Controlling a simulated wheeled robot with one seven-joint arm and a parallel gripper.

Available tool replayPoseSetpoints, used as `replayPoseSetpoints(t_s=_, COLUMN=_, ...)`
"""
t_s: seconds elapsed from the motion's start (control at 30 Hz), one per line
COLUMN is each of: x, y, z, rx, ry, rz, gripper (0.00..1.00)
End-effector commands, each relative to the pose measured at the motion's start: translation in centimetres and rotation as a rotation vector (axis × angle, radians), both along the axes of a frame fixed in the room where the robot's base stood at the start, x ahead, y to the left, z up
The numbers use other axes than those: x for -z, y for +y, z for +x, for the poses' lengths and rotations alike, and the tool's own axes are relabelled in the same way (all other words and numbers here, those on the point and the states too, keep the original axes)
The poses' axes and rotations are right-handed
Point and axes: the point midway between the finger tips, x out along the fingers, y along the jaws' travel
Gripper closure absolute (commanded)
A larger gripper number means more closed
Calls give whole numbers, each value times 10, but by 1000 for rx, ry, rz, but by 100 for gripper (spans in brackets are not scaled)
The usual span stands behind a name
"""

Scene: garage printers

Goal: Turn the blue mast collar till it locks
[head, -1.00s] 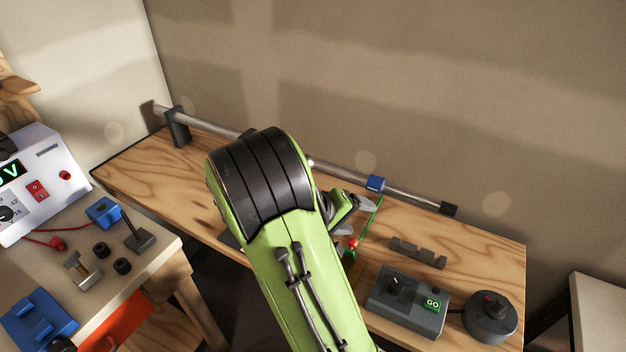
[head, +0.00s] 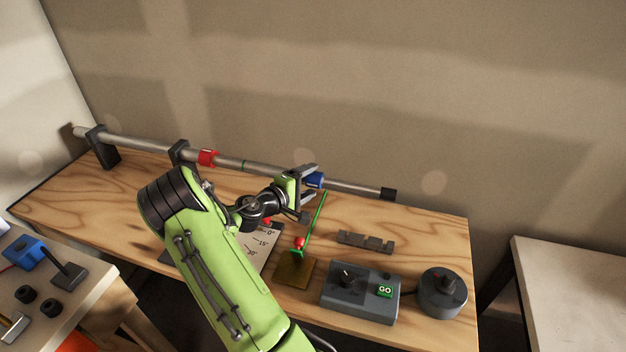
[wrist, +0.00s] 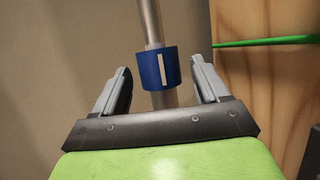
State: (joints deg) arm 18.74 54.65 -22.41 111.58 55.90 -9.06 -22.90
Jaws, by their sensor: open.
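The blue mast collar (head: 315,180) sits around the grey mast (head: 265,169), which lies along the back of the bench. In the wrist view the collar (wrist: 155,70) bears a white stripe facing me. My gripper (head: 306,182) is open at the collar. In the wrist view its two fingers (wrist: 158,85) stand apart on either side of the collar and mast, with a visible gap on each side. Whether the collar is locked cannot be told.
A thin green rod with a red ball (head: 299,243) stands just in front of my gripper. A notched dark block (head: 365,242) and a GO control box (head: 360,293) lie to the right.

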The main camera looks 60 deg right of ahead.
Motion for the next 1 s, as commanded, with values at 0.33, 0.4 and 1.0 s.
replayPoseSetpoints(t_s=0.33, x=5, y=-24, z=-5, rx=-2, ry=0, rz=1, gripper=26)
replayPoseSetpoints(t_s=0.4, x=5, y=-24, z=-6, rx=-1, ry=0, rz=1, gripper=26)
replayPoseSetpoints(t_s=1.0, x=4, y=-23, z=-6, rx=0, ry=2, rz=21, gripper=77)
